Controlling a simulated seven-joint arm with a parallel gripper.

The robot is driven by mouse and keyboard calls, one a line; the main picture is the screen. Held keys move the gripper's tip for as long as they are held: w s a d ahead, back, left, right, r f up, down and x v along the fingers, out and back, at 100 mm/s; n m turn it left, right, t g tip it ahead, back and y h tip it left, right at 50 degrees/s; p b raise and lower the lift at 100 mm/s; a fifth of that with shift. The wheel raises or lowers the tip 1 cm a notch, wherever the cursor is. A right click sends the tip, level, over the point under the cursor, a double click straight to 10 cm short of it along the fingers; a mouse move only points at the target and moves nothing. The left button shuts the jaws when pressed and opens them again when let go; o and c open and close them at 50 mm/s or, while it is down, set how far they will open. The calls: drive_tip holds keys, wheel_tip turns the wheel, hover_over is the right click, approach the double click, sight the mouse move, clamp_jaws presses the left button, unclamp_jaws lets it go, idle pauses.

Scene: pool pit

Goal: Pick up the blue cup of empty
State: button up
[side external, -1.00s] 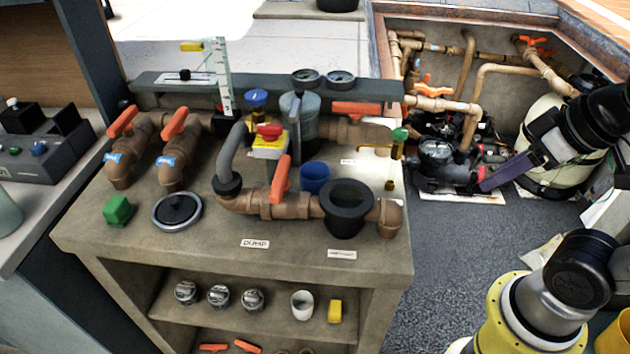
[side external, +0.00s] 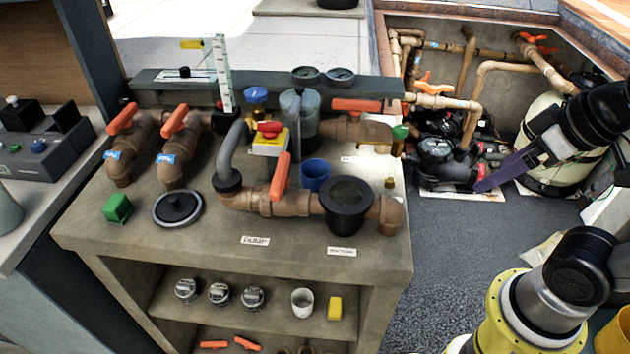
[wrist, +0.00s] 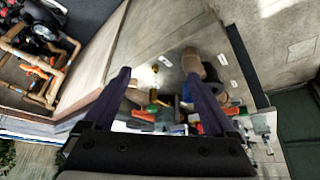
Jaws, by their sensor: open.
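The blue cup (side external: 314,176) stands on the bench top, behind the brown pipe and beside the orange lever handle. Its lower part is partly hidden by the pipe in the side view. My gripper (side external: 482,186) is well to the right of the bench in that view, in front of the pump pit, apart from the cup. In the wrist view my gripper's two purple fingers (wrist: 158,80) are spread open with nothing held between them. The bench items show beyond them, small and crowded; a small blue patch there may be the cup.
A black round fitting (side external: 347,206) stands close right of the cup. An orange lever (side external: 280,177) and a yellow-and-red box (side external: 269,140) are to its left. A green block (side external: 117,208) and a black lid (side external: 178,208) lie at the left. The bench's front strip is mostly clear.

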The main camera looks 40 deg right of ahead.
drive_tip(key=w+r+m, duration=0.5)
drive_tip(key=r+m, duration=0.2)
drive_tip(key=m, duration=0.2)
drive_tip(key=m+g+h, duration=0.1)
drive_tip(key=m+g, duration=0.4)
drive_tip(key=m, duration=0.2)
hover_over(316, 180)
drive_tip(key=w, duration=0.2)
wheel_tip(316, 180, down, 10)
drive_tip(key=r, duration=0.1)
drive_tip(key=f, duration=0.4)
drive_tip(key=d+f, duration=0.1)
drive_tip(key=f, duration=0.4)
drive_tip(key=d+f, duration=0.1)
drive_tip(key=f, duration=0.3)
drive_tip(key=shift+w+f, duration=0.25)
drive_tip(key=shift+f, duration=0.15)
drive_tip(key=shift+c, duration=0.2)
